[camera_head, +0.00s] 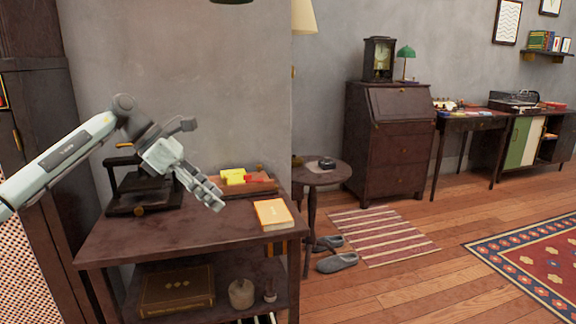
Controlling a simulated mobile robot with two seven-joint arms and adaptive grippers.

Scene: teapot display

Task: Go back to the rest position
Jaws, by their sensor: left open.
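My left gripper (212,196) is above the dark wooden side table (190,240), with its arm coming in from the left. It is open, and nothing shows between its fingers. An orange book (272,214) lies to the right of the gripper, near the table's right edge. My right gripper is out of view. No teapot is recognisable.
A tray with yellow items (234,177) sits at the table's back. The lower shelf holds a brown book (176,290) and a pale jar (241,293). A cabinet (45,140) stands left. A round stool (322,172) and grey slippers (337,262) are right; wooden floor beyond is mostly clear.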

